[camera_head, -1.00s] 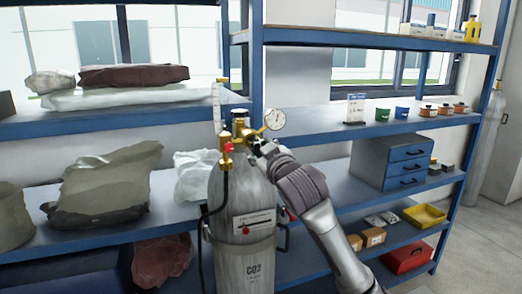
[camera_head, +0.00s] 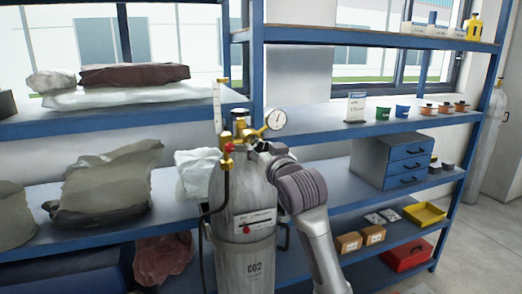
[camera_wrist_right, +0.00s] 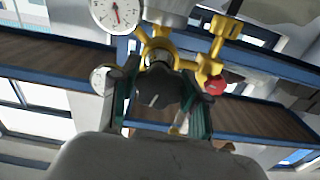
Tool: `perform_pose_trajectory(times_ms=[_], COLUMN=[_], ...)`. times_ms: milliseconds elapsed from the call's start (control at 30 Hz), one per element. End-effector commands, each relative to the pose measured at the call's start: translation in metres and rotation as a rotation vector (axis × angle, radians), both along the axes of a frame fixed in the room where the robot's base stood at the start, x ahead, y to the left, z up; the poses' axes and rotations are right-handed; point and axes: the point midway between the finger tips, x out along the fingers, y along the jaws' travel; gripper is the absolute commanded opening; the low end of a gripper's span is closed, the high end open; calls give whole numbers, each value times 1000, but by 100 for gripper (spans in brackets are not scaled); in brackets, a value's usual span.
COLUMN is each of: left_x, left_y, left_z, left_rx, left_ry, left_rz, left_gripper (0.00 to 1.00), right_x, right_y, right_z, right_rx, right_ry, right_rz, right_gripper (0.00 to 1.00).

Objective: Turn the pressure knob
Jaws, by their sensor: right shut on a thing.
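The pressure knob (camera_wrist_right: 158,90) is a black knob on the brass regulator (camera_wrist_right: 207,62), in the middle of the right wrist view. My right gripper (camera_head: 259,147) is at the regulator, just below the round gauge (camera_head: 276,119). In the right wrist view its two green-edged fingers lie on either side of the knob, shut on it. In the head view the gripper and arm hide the knob. The regulator sits on top of an upright grey CO2 cylinder (camera_head: 243,210). My left gripper is not in view.
A small red knob (camera_wrist_right: 215,85) is close beside one finger. A black hose (camera_head: 224,190) hangs down the cylinder's left side. Blue shelves (camera_head: 330,118) with bags, tins and a drawer box (camera_head: 392,160) stand close behind.

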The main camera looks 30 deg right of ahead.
Motion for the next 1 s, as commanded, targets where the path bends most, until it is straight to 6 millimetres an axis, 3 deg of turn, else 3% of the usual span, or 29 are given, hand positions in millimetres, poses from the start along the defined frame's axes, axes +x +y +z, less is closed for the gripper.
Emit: perform_pose_trajectory(times_ms=[300, 333, 500, 833, 1000], left_x=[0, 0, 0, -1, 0], left_y=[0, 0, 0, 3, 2], left_z=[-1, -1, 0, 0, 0], left_rx=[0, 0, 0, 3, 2], left_ry=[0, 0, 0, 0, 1], left_rz=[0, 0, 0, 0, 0], left_gripper=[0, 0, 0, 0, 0], right_x=[1, 1, 1, -3, -24], right_y=[1, 1, 1, 1, 6], right_z=[-5, -5, -3, -1, -1], right_rx=[4, 4, 3, 1, 0], right_ry=[11, 11, 7, 3, 1], right_rz=[2, 2, 2, 0, 1], right_gripper=[11, 48, 72, 72, 72])
